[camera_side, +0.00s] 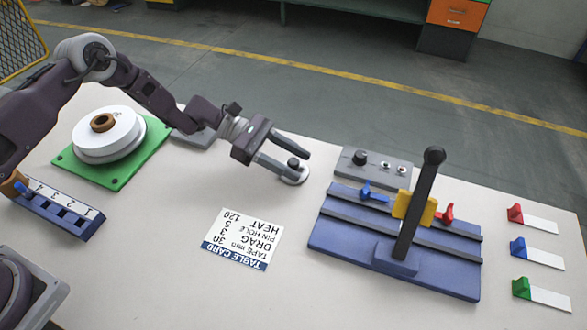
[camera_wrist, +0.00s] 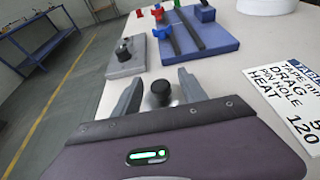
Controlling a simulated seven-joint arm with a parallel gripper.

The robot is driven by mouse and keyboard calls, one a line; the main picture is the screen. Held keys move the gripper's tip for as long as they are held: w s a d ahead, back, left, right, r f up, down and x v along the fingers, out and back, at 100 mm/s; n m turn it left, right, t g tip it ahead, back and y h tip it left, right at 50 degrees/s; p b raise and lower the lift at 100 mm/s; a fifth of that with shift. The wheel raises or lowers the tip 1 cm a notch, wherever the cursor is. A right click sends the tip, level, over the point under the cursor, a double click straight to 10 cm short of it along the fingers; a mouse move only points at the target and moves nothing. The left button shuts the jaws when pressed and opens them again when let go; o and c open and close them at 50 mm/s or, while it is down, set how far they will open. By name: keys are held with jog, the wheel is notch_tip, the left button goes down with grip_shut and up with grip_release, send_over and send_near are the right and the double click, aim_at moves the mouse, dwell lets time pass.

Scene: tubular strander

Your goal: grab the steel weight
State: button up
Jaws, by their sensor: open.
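The steel weight (camera_side: 290,180) is a small round grey disc with a black knob on top. It stands upright on the pale table. My gripper (camera_side: 296,167) is open, low over the table, with one finger on each side of the knob. In the wrist view the black knob of the steel weight (camera_wrist: 160,91) shows between the two grey fingers of my gripper (camera_wrist: 159,78). The disc is partly hidden there by the gripper body. I cannot tell whether either finger touches the knob.
A grey control panel (camera_side: 397,177) stands just right of the weight. A table card (camera_side: 243,240) lies in front. A white spool (camera_side: 108,140) on a green plate (camera_side: 150,150) stands left.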

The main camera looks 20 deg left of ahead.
jog(key=shift+d, duration=0.1)
grip_shut()
dwell(0.3)
